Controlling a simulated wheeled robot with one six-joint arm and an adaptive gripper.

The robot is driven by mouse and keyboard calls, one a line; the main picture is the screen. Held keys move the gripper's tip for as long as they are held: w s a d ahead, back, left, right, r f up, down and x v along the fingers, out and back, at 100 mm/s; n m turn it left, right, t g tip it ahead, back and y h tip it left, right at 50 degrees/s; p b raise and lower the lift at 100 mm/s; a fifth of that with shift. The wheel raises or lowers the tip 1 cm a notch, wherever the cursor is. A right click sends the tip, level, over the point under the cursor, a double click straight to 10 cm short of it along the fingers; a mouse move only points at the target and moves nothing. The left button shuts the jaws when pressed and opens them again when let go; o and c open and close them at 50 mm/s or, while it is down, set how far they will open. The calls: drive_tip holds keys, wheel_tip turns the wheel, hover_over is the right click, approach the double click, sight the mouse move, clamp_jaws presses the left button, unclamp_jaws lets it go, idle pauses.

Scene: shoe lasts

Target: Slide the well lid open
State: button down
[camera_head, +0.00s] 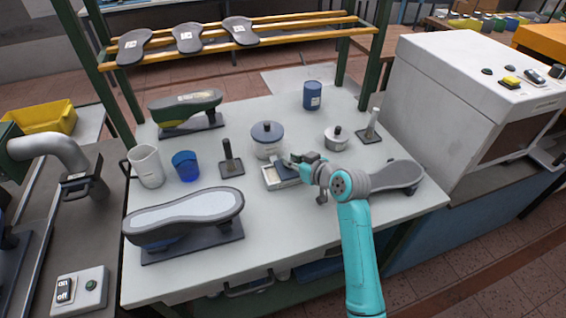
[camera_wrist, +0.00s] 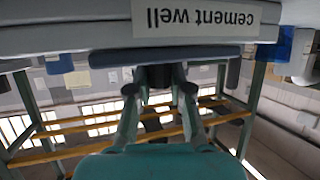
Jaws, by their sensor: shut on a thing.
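The cement well (camera_head: 283,185) is a low light-grey box near the middle of the table. Its dark blue-grey lid (camera_head: 285,173) covers the right part, and a pale interior shows at the left. My gripper (camera_head: 303,161) is at the lid's right side, shut on a part of it. In the wrist view, which is upside down, the label on the well (camera_wrist: 195,17) reads "cement well". The lid's edge (camera_wrist: 112,57) lies beside it, and my gripper's fingers (camera_wrist: 158,78) close on a dark piece at the lid. The grip is partly hidden.
A lidded grey pot (camera_head: 267,139) stands just behind the well, and a small pot (camera_head: 336,138) behind my gripper. A dark stand (camera_head: 230,160) is at the left. A grey sole form (camera_head: 398,177) lies to the right.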

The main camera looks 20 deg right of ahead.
drive_tip(key=shift+d, duration=0.3)
drive_tip(key=c, duration=1)
unclamp_jaws()
drive_tip(key=v, duration=1.2)
drive_tip(key=shift+a, duration=0.1)
